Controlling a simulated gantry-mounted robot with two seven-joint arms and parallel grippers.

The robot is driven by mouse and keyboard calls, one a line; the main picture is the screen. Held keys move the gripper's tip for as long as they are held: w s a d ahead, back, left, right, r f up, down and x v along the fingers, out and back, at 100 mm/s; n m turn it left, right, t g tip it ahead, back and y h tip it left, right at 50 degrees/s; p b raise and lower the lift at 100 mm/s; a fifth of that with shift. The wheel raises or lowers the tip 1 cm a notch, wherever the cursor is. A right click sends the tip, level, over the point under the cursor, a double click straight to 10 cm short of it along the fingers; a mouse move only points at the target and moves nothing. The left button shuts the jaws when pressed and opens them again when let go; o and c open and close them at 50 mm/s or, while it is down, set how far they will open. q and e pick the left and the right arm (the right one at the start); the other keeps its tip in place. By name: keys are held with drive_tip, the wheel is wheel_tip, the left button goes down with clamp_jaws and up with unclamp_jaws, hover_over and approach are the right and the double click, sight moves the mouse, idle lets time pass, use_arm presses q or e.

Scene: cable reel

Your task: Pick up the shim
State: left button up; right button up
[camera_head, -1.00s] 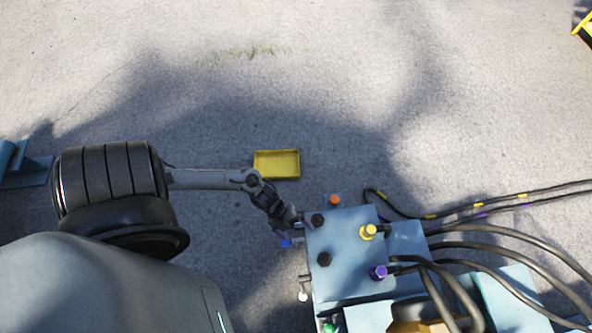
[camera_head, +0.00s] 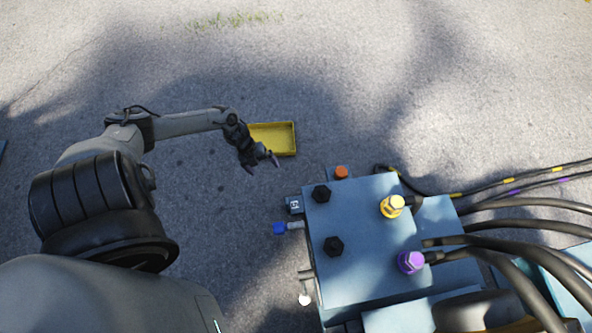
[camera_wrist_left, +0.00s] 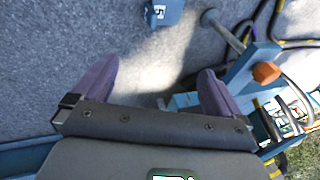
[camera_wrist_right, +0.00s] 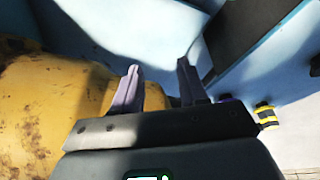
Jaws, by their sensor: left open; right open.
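I cannot tell for certain which thing is the shim. A small blue-grey block marked with a 5 (camera_head: 294,204) sits at the left side of the blue box (camera_head: 352,280); the block also shows at the top of the left wrist view (camera_wrist_left: 163,12). My left gripper (camera_head: 263,165) is open and empty, in front of the yellow tray's lower edge in the head view and above and left of the marked block. My right gripper (camera_wrist_right: 158,66) shows only in the right wrist view, open and empty, between a rusty yellow surface (camera_wrist_right: 45,110) and blue panels.
The yellow tray (camera_head: 275,138) looks empty where visible. The box carries black bolts, a yellow connector (camera_head: 393,206) and a purple connector (camera_head: 411,262). An orange knob (camera_head: 342,172) and a blue-tipped stub (camera_head: 280,228) stick out. Thick cables run right. Pavement at the upper left is clear.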

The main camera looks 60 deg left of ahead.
use_arm(q)
drive_tip(key=b+x, duration=1)
drive_tip(key=x, duration=0.1)
drive_tip(key=shift+w+a+f, duration=0.3)
drive_tip(key=shift+w+f, duration=0.05)
drive_tip(key=shift+f, duration=0.05)
use_arm(e)
wheel_tip(320, 180, down, 11)
drive_tip(key=shift+f, duration=0.2)
drive_tip(key=shift+d, duration=0.1)
drive_tip(key=shift+r, duration=0.1)
use_arm(q)
drive_tip(key=p+v, duration=0.9)
drive_tip(key=v, duration=0.1)
use_arm(e)
wheel_tip(320, 180, up, 9)
